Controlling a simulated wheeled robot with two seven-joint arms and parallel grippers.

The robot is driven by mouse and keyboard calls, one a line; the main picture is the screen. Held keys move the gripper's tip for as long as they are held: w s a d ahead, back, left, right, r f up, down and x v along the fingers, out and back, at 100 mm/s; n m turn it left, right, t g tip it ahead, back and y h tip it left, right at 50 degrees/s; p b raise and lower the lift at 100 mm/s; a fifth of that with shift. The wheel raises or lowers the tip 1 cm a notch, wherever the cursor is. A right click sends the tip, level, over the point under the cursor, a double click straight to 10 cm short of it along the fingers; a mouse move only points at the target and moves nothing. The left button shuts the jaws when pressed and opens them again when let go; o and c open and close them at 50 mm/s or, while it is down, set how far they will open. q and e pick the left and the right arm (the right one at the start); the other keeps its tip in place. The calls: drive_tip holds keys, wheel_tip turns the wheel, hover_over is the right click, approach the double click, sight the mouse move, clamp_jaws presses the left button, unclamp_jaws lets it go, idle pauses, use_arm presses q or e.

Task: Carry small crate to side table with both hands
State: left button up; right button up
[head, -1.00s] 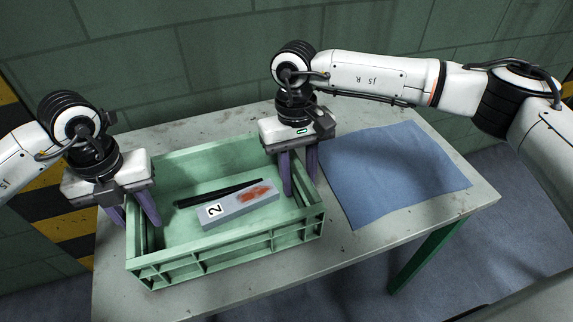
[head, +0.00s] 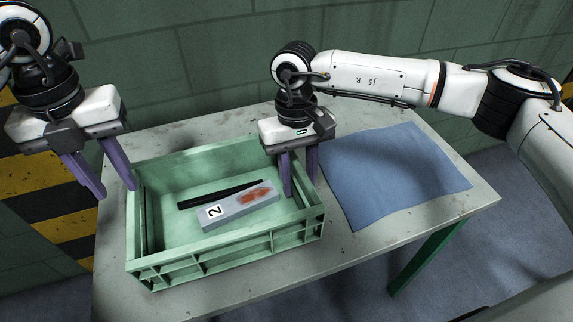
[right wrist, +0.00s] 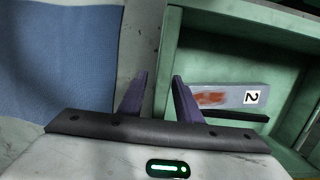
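The small crate (head: 230,250) is green and open-topped. It sits flat on the table (head: 350,255), and its near side shows in full. My left gripper (head: 110,188) is open and empty, above and outside the crate's left end. My right gripper (head: 299,190) is at the crate's right end, one finger inside the wall and one outside. In the right wrist view its fingers (right wrist: 161,76) stand apart, with the crate wall (right wrist: 168,40) between them. Their lower contact with the wall is hard to see.
In the crate lie a grey block (head: 225,211) marked 2 with an orange-red smear and a black bar (head: 220,194). A blue cloth (head: 395,175) covers the table's right part. A green brick wall (head: 200,50) stands close behind.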

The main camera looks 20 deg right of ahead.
drive_tip(key=r, duration=0.4)
drive_tip(key=w+r, duration=0.1)
drive_tip(key=r, duration=0.6)
drive_tip(key=shift+w+r, duration=0.4)
